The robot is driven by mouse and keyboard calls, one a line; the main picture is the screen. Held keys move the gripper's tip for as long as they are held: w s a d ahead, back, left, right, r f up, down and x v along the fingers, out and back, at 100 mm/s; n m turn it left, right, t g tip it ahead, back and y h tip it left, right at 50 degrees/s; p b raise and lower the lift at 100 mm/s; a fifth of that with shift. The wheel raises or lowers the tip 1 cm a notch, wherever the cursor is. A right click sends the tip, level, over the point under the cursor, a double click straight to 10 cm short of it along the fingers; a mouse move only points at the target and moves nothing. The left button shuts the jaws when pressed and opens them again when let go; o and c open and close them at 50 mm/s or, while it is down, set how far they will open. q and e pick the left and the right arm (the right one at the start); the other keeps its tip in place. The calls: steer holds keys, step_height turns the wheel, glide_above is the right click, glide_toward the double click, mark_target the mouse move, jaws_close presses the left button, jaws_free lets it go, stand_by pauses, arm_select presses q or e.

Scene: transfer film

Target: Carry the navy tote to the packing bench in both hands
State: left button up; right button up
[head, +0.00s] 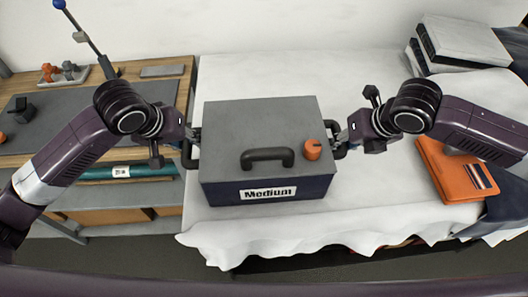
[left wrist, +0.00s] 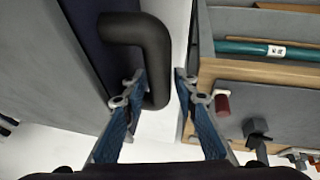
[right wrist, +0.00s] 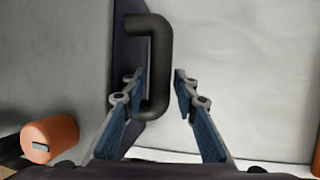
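The navy tote (head: 310,188) has a grey lid and a "Medium" label. It sits on a white cloth-covered table (head: 240,235), with a black handle on its left side (left wrist: 152,50) and another on its right side (right wrist: 158,50). My left gripper (head: 193,135) is at the left handle, its fingers apart on either side of the bar. My right gripper (head: 342,138) is at the right handle, also with fingers apart around the bar. A wooden bench with a grey mat (head: 60,118) stands at the left; I cannot tell for certain that it is the packing bench.
An orange knob (head: 312,150) and a black handle (head: 267,158) are on the lid. An orange folder (head: 455,172) and stacked binders (head: 460,45) lie at the right. The bench holds small tools (head: 63,72) along its back; its middle is mostly clear.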

arm_select(q)
jaws_close()
arm_select(e)
jaws_close()
